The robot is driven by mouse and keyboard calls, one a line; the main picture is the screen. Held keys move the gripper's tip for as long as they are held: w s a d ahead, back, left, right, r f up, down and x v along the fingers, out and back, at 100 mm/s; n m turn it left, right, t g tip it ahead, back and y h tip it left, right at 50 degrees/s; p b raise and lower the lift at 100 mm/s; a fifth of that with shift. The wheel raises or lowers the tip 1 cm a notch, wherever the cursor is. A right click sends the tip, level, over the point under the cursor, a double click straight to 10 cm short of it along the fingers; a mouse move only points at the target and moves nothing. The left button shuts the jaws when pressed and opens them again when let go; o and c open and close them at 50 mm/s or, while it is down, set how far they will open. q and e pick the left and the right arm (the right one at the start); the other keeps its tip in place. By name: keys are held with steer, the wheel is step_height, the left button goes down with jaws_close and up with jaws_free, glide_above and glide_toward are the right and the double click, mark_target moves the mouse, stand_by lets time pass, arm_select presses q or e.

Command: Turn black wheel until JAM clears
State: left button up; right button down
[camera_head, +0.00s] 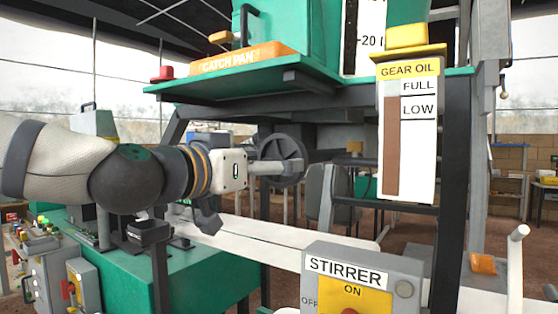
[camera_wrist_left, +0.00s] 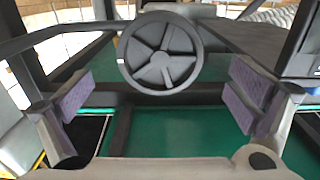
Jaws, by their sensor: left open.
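The black wheel (camera_head: 301,150), a dark spoked handwheel, stands beneath the green machine in the middle of the head view. In the left wrist view the wheel (camera_wrist_left: 161,62) faces me, upper centre, with its rim and spokes clear. My left gripper (camera_head: 275,168) is level with the wheel in the head view and partly covers it. In the wrist view its two padded fingers (camera_wrist_left: 160,97) are spread wide, with nothing between the pads. The wheel appears beyond the fingertips, apart from them. No JAM sign is readable in either view. My right gripper is not in view.
The green CATCH PAN shelf (camera_head: 225,79) hangs above my left arm. A GEAR OIL gauge (camera_head: 407,130) and dark posts stand to the right. A STIRRER switch box (camera_head: 362,275) is at the front. A white beam (camera_head: 260,242) runs below the gripper.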

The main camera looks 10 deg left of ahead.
arm_select(q)
steer(key=x, duration=0.4)
steer(key=shift+b, duration=0.3)
steer(key=shift+c, duration=0.2)
steer(key=c, duration=1.1)
steer(key=shift+c, duration=0.2)
